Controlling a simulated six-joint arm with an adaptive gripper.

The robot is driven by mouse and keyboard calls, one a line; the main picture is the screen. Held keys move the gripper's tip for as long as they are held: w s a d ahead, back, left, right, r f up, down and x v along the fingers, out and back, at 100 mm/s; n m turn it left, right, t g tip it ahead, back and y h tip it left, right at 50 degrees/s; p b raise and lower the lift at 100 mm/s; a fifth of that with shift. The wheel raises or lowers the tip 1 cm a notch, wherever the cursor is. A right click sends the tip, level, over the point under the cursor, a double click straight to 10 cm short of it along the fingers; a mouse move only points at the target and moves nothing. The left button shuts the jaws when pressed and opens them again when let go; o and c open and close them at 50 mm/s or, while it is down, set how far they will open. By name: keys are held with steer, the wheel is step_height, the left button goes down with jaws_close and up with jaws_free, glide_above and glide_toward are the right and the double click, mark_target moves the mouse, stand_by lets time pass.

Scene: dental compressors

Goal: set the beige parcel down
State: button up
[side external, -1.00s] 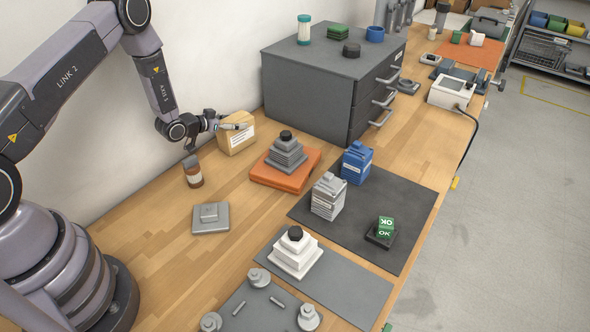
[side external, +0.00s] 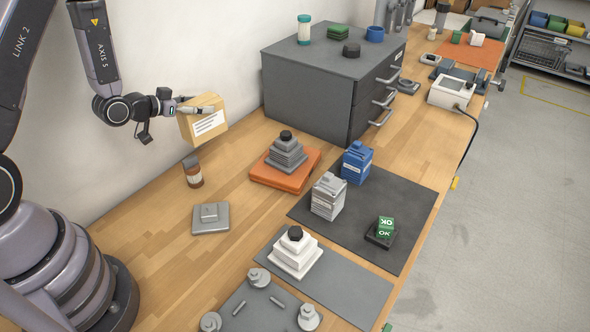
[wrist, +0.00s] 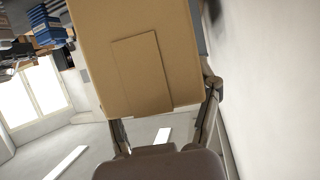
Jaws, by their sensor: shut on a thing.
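The beige parcel (side external: 204,121) is a box with a white label on its front face. It is in the air above the wooden bench, near the wall, and looks slightly tilted. My gripper (side external: 197,107) is shut on it, with one finger showing across the upper part of the parcel. In the wrist view the parcel (wrist: 140,55) fills the upper middle, with a finger of my gripper (wrist: 162,105) along each side. The parcel's underside is clear of the bench.
A brown bottle (side external: 192,173) stands below the parcel. A grey drawer cabinet (side external: 307,95) stands to the right. An orange block (side external: 265,178) carries a grey stepped stack (side external: 286,154). A grey stepped plate (side external: 210,217) lies nearer. Bare bench (side external: 235,155) lies between bottle and cabinet.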

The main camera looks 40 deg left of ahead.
steer(key=shift+s+d+r, duration=0.15)
steer(key=shift+s+r, duration=0.45)
steer(key=shift+s, duration=0.1)
step_height(320, 180, up, 5)
steer(key=shift+s+f, duration=0.1)
steer(key=w+d+m+g+h, duration=0.1)
steer(key=w+d+m+h, duration=0.1)
steer(key=d, duration=1)
steer(key=w+d+m+h, duration=0.2)
steer(key=d, duration=1)
steer(key=s+d+m+g+h, duration=0.1)
steer(key=s+d+m+h, duration=0.1)
steer(key=s+d, duration=0.65)
steer(key=s+d+m+g+h, duration=0.1)
steer(key=s+d+g+h, duration=0.15)
steer(key=d, duration=1.15)
steer(key=shift+t+y, duration=0.35)
steer(key=shift+y, duration=0.1)
step_height(320, 180, down, 17)
steer(key=shift+a+r, duration=0.1)
steer(key=shift+a, duration=0.05)
steer(key=shift+f, duration=0.4)
